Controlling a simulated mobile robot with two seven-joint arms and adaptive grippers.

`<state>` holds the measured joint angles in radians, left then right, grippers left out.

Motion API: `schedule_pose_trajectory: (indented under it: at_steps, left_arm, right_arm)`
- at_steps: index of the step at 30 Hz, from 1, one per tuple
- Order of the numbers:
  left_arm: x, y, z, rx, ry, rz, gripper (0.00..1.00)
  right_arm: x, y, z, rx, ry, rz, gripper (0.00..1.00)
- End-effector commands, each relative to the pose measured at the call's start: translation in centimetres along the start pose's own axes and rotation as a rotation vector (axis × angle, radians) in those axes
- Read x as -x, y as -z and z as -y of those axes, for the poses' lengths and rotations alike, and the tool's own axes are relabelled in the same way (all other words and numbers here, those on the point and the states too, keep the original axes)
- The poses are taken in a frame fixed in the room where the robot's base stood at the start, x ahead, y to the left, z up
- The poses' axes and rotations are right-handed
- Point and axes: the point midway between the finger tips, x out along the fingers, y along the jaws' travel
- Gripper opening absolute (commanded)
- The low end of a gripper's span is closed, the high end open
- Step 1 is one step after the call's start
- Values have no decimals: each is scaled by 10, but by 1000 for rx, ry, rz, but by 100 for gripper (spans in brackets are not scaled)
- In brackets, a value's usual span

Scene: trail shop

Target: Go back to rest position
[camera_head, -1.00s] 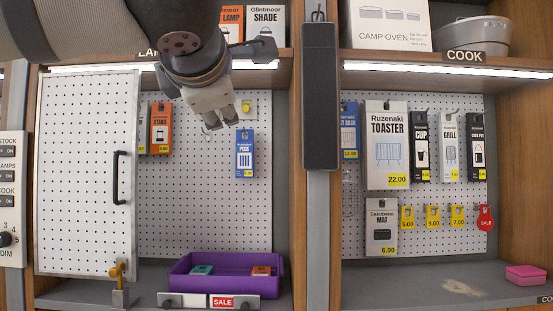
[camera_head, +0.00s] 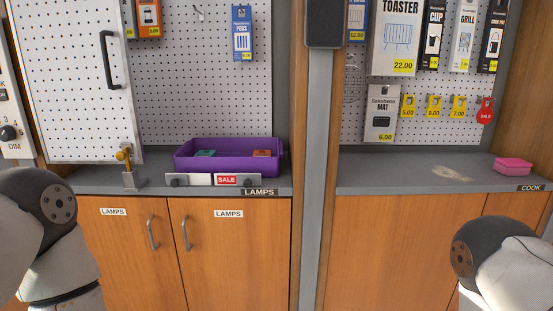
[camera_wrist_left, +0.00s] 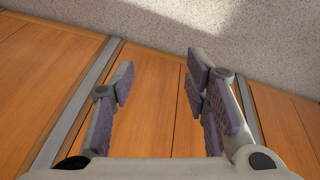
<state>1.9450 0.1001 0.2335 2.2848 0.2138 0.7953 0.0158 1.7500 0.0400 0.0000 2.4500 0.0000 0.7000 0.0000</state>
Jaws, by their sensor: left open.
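My left gripper (camera_wrist_left: 158,95) shows in the left wrist view with its two padded fingers spread apart and nothing between them. Behind it are orange wooden panels and a speckled grey surface. In the head view only rounded links of my two arms show, at the lower left and lower right edges. Neither gripper shows in the head view, and my right gripper is out of sight.
A white pegboard door (camera_head: 68,85) stands at left. Wooden cabinets (camera_head: 230,265) with handles are below. Packages hang on pegboards. The space between my arms is clear.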

Motion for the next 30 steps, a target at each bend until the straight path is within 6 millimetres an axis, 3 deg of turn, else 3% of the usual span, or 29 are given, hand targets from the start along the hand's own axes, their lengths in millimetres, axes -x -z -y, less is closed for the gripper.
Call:
schedule_pose_trajectory:
  at_steps: [1, 3, 6, 9, 12, 30]
  left_arm:
    - [1, -36, 24, -50, 35, 90, 43]
    - [8, -80, 53, -113, 73, 206, 43]
    - [23, -125, 85, -177, 111, 337, 43]
    - [35, -149, 103, -212, 132, 412, 43]
    - [39, -157, 108, -224, 137, 440, 43]
    - [39, -157, 109, -224, 137, 440, 43]
  right_arm:
    - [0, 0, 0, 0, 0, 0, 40]
    - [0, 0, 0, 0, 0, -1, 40]
    - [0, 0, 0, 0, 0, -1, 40]
    - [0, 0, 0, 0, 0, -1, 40]
    - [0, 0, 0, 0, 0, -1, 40]
    - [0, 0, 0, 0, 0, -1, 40]
